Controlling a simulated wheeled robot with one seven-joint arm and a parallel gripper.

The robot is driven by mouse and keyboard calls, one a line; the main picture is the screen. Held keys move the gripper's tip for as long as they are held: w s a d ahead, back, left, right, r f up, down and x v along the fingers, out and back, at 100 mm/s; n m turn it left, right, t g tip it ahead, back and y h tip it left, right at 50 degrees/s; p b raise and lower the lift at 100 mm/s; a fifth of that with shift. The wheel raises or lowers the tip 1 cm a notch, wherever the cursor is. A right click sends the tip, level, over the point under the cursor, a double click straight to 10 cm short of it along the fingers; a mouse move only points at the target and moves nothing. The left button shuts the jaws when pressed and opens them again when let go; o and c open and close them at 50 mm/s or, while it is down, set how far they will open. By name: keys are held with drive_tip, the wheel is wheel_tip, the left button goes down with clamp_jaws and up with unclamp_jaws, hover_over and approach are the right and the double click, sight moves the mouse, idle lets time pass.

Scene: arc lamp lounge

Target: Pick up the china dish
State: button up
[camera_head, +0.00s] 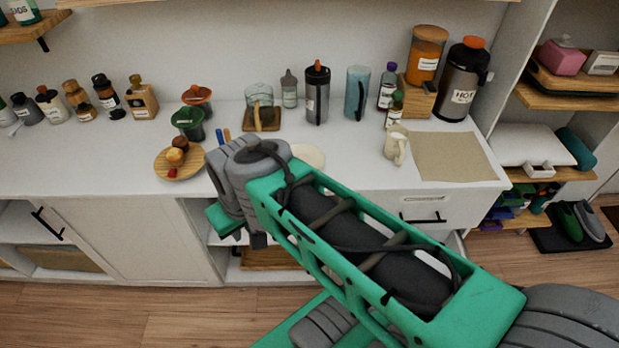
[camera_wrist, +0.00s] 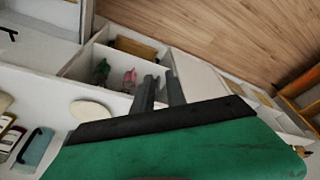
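A pale cream round dish (camera_head: 308,156), which looks like the china dish, lies on the white counter (camera_head: 345,177) near its front edge. My arm hides part of it in the head view. In the wrist view, a pale round dish (camera_wrist: 92,109) lies flat and empty to the left of my gripper (camera_wrist: 161,84). The two dark fingers stand apart with a narrow gap and nothing between them. They are not touching the dish. In the head view my arm largely hides the gripper, which hangs by the counter's front.
A wooden plate (camera_head: 163,168) with round items stands to the left on the counter. A cream mug (camera_head: 396,146) and a tan mat (camera_head: 452,157) are to the right. Bottles, cups and jars line the back. Open shelves (camera_wrist: 130,50) show below the counter.

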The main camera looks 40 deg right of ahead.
drive_tip(key=w+d+f+n+t+y+b, duration=0.35)
drive_tip(key=w+d+f+n+b, duration=0.25)
drive_tip(key=w+d+f+b, duration=0.5)
drive_tip(key=s+d+n+t, duration=0.1)
drive_tip(key=d+t, duration=0.1)
drive_tip(key=d, duration=0.3)
drive_tip(key=s+d+n+t+y, duration=0.1)
drive_tip(key=d+t, duration=0.1)
drive_tip(key=d, duration=0.4)
drive_tip(key=d+n+t+y, duration=0.1)
drive_tip(key=d+t, duration=0.1)
drive_tip(key=d, duration=0.4)
drive_tip(key=shift+s+d, duration=0.15)
drive_tip(key=shift+s, duration=0.25)
drive_tip(key=shift+r, duration=0.1)
